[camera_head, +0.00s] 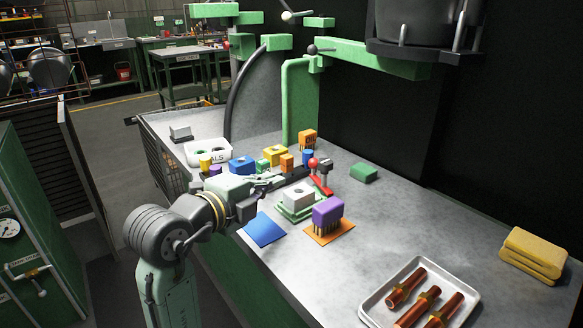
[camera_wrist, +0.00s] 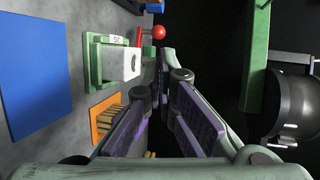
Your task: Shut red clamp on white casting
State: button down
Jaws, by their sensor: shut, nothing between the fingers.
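The white casting (camera_head: 298,196) is a block with a hole, sitting on a green base (camera_head: 299,214). In the wrist view the casting (camera_wrist: 122,63) is left of my fingers, with its green base (camera_wrist: 94,62) around it. The red clamp (camera_head: 321,185) stands just behind the casting, with a red ball knob (camera_head: 313,163) raised above it. The knob also shows in the wrist view (camera_wrist: 159,33), just beyond my fingertips. My gripper (camera_head: 304,172) is shut and empty, close beside the knob. I cannot tell whether it touches the knob or the clamp.
A blue mat (camera_head: 264,230) lies in front. Several coloured blocks crowd behind my gripper. A tray (camera_head: 370,304) of copper parts is at the front right.

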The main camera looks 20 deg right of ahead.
aim_at(315, 163)
jog(key=shift+d, duration=0.1)
jog(key=p+x, duration=0.3)
jog(key=x, duration=1)
jog(key=shift+w+r+p, duration=0.1)
jog(key=shift+w+p, duration=0.05)
jog(key=shift+p, duration=0.15)
jog(key=shift+w+d, duration=0.2)
jog(key=shift+d, duration=0.05)
jog(key=shift+w+d+f+m+g+h+b, duration=0.2)
jog(key=shift+f+m+g+h+b, duration=0.1)
jog(key=shift+f+m+g+b, duration=0.25)
jog(key=shift+w+r+m+g+h+b, duration=0.1)
jog(key=shift+r+m+g+h+b, duration=0.1)
jog(key=shift+m+g+h+b, duration=0.5)
jog(key=shift+r+m+g, duration=0.25)
jog(key=shift+g, duration=0.3)
